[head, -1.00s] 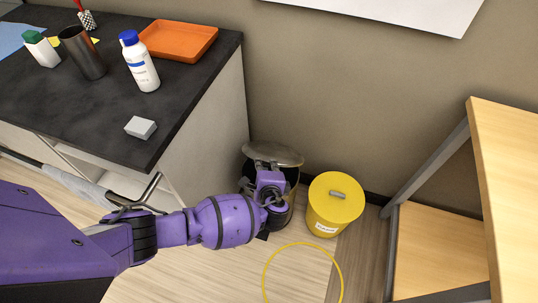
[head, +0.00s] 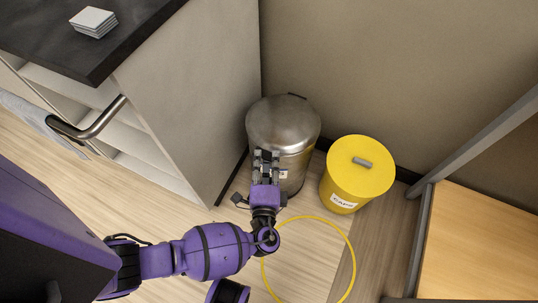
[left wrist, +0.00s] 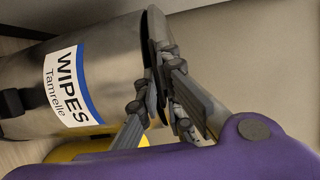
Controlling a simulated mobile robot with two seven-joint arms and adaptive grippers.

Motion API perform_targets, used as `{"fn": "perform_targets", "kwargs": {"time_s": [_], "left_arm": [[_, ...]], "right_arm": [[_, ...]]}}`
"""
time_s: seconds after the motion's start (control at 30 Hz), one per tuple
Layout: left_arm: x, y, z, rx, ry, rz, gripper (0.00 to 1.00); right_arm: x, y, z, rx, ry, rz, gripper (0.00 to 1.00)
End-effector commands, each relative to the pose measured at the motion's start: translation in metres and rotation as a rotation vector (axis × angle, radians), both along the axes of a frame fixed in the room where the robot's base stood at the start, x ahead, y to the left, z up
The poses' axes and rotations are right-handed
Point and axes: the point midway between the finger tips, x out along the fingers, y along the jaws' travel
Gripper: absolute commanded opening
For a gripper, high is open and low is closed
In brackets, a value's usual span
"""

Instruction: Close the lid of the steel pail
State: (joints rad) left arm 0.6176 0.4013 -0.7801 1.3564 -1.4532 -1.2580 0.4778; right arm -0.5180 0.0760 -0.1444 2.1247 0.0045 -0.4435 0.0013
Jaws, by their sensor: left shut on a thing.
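The steel pail (head: 298,168) stands on the floor in the corner between the counter and the wall. Its shiny domed lid (head: 283,122) lies over the top in the head view. My left gripper (head: 266,157) is at the lid's near edge, shut on the rim. In the left wrist view the pail body (left wrist: 110,45) carries a label reading "WIPES", and my left gripper's fingers (left wrist: 160,95) pinch the lid's edge (left wrist: 154,35). My right gripper is not in view.
A yellow bucket with a lid (head: 358,175) stands right of the pail. A yellow ring (head: 350,250) marks the floor in front. The dark-topped counter (head: 125,35) is at left and a wooden shelf (head: 480,235) at right. Some floor between them is clear.

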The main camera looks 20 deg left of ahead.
Motion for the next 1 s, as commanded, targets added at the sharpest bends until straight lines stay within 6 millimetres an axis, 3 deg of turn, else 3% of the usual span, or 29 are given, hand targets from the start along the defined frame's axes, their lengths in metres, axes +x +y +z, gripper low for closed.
{"fn": "perform_targets", "kwargs": {"time_s": [0.03,0.2,0.7,0.73,0.87,1.0], "left_arm": [[-0.001,0.001,-0.011,0.008,0.009,-0.001,0.00],[-0.001,0.001,-0.019,0.011,0.012,-0.002,0.00],[-0.002,0.002,-0.026,0.014,0.022,-0.003,0.00],[-0.003,0.002,-0.026,0.014,0.022,-0.004,0.08],[-0.002,0.001,-0.026,0.013,0.021,-0.004,0.25],[-0.001,0.001,-0.024,0.011,0.017,-0.003,0.27]], "right_arm": [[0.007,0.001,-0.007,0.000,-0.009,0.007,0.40],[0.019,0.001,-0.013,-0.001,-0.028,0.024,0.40],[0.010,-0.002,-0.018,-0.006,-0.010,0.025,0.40],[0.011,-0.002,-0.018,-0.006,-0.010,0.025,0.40],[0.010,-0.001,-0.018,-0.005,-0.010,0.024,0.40],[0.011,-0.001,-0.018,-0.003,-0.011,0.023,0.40]]}}
